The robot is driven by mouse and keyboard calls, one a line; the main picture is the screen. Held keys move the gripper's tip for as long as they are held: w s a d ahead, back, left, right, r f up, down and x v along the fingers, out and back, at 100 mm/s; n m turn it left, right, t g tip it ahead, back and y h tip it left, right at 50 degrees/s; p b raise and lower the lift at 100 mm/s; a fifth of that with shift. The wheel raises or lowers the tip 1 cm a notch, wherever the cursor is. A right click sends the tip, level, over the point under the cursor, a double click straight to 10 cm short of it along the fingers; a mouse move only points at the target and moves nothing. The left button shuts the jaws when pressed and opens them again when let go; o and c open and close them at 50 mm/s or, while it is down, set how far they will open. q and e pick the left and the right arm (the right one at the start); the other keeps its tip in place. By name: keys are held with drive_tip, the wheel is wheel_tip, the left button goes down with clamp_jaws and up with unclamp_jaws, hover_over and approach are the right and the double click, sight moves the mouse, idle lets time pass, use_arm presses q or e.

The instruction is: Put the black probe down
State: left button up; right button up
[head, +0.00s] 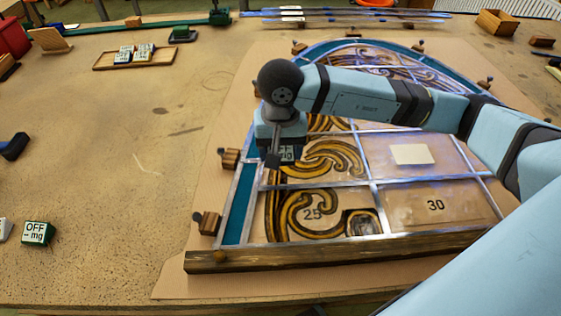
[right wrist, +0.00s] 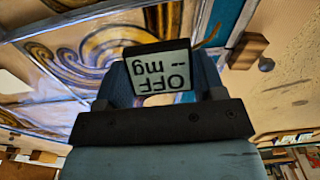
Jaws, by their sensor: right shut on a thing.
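The black probe (right wrist: 160,72) is a small dark block with a pale face reading "OFF -- mg", upside down in the right wrist view. My right gripper (head: 273,158) is shut on it, over the left part of the leaded panel (head: 330,180). The gripper hides the rest, and I cannot tell whether the probe touches the panel. My left gripper is not in view.
A green "OFF -- mg" block (head: 38,232) and a white one (head: 4,229) stand at the left. Wooden blocks (head: 210,223) edge the panel. A dark object (head: 14,146) lies far left. The table between is clear.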

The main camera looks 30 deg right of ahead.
sight(281, 172)
wheel_tip(281, 172, down, 4)
drive_tip(key=shift+f, duration=0.25)
drive_tip(key=shift+f+b, duration=0.25)
drive_tip(key=shift+b, duration=0.2)
drive_tip(key=o, duration=0.9)
drive_tip(key=shift+s, duration=0.1)
drive_tip(key=shift+o, duration=0.2)
drive_tip(key=shift+d, duration=0.1)
drive_tip(key=shift+r+p, duration=0.4)
drive_tip(key=shift+r, duration=0.2)
wheel_tip(281, 172, up, 11)
drive_tip(key=shift+r, duration=0.2)
